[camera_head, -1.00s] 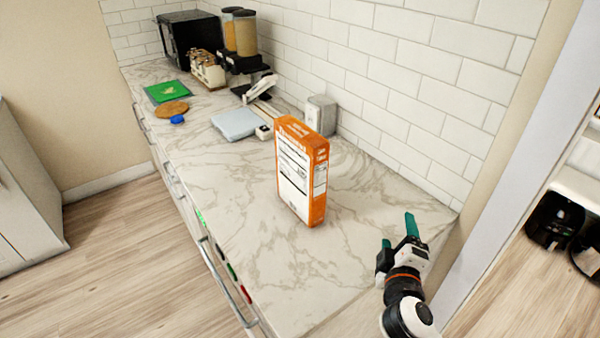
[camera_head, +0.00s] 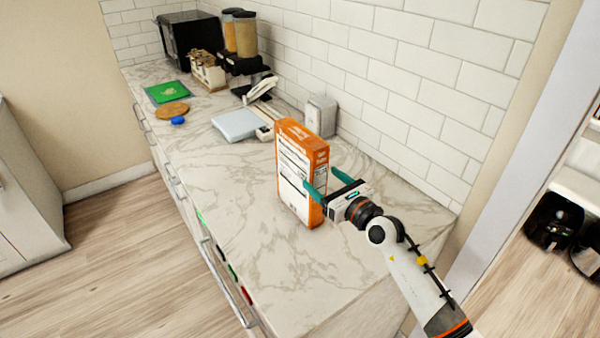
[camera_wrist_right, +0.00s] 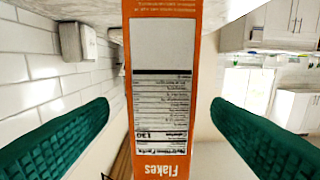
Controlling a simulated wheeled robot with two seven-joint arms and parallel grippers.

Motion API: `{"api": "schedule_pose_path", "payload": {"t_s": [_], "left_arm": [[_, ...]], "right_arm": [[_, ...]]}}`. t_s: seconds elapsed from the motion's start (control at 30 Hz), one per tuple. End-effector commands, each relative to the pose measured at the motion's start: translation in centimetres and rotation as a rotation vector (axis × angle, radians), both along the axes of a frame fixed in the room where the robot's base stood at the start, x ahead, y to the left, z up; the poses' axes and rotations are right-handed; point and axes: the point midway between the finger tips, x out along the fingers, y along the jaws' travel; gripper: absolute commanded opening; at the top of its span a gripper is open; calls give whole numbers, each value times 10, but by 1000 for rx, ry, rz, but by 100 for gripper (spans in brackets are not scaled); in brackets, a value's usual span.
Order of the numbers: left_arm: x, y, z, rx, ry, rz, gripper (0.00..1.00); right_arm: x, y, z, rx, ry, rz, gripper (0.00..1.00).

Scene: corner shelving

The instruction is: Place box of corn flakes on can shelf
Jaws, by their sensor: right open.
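The orange and white box of corn flakes (camera_head: 295,175) stands upright on the marble counter in the head view. My right gripper (camera_head: 322,180) is at the box's right side, open, with one teal finger in front of the box and the other behind it. In the right wrist view, the box's narrow side with "Flakes" on it (camera_wrist_right: 160,90) stands between the two open fingers (camera_wrist_right: 155,135), with gaps on both sides. My left gripper does not show. I cannot make out a can shelf in these views.
The marble counter (camera_head: 230,180) is clear around the box. A light blue board (camera_head: 236,125), a grey block-shaped appliance (camera_head: 321,115) and cereal dispensers (camera_head: 244,40) stand farther back. A tiled wall runs along the right.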

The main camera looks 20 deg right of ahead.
Motion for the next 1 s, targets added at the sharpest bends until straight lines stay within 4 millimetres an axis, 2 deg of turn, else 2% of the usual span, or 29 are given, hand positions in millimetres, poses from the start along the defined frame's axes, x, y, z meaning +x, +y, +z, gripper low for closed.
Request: {"api": "schedule_pose_path", "payload": {"t_s": [0.07, 0.27, 0.6, 0.87, 1.0], "left_arm": [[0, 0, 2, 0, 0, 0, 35], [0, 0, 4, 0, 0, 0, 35], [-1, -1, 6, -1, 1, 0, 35], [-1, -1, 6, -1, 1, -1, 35], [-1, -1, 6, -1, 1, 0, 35]], "right_arm": [[10, 3, 1, 2, -2, 0, 73], [23, 8, 0, 3, -1, 0, 73], [63, 24, -6, 4, -2, 0, 73], [65, 25, -7, 4, -1, 0, 73], [65, 25, -6, 4, -1, 0, 51]]}}
